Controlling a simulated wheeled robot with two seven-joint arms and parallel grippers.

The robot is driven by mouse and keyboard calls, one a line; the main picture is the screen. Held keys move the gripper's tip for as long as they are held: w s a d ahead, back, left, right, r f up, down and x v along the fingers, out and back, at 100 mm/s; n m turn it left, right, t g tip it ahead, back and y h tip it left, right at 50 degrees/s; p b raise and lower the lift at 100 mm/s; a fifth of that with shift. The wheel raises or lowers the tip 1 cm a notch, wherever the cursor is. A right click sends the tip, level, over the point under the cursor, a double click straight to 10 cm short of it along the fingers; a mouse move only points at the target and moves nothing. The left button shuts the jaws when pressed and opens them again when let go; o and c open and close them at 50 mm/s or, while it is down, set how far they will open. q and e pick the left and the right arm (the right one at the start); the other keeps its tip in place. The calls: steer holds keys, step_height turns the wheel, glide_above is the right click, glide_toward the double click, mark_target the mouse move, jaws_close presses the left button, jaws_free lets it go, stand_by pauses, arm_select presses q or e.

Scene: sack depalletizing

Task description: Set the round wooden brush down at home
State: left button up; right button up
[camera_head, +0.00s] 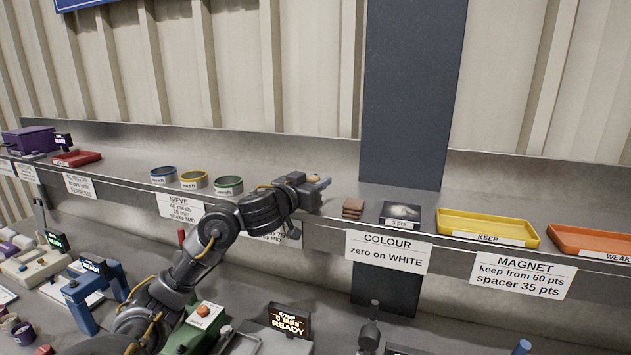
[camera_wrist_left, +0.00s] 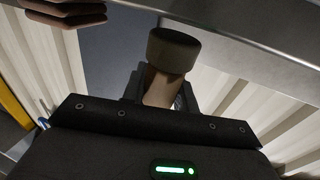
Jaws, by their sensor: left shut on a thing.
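My left gripper (camera_head: 318,190) is at the shelf, in front of its back wall and left of the stack of brown pieces. It is shut on the round wooden brush. In the left wrist view the brush (camera_wrist_left: 172,50) shows a round grey-brown end on a paler wooden handle (camera_wrist_left: 160,88) between the fingers. In the head view only a small tan bit of it (camera_head: 314,178) shows above the gripper. I cannot tell whether the brush touches the shelf. No marked home spot for the brush can be made out. My right gripper is not in view.
The shelf (camera_head: 125,160) holds three sieve rings (camera_head: 194,179) to the left. To the right are brown pieces (camera_head: 353,208), a dark sample box (camera_head: 400,214), a yellow KEEP tray (camera_head: 487,225) and an orange tray (camera_head: 590,240). Instruments crowd the bench below.

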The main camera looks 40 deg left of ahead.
arm_select(q)
steer(key=shift+f, duration=0.2)
steer(key=shift+f+b, duration=0.4)
steer(key=o, duration=1.1)
steer(key=shift+s, duration=0.15)
steer(key=s, duration=1)
steer(key=shift+s+d+b, duration=0.3)
steer(key=shift+d+b, duration=0.05)
steer(key=shift+d, duration=0.05)
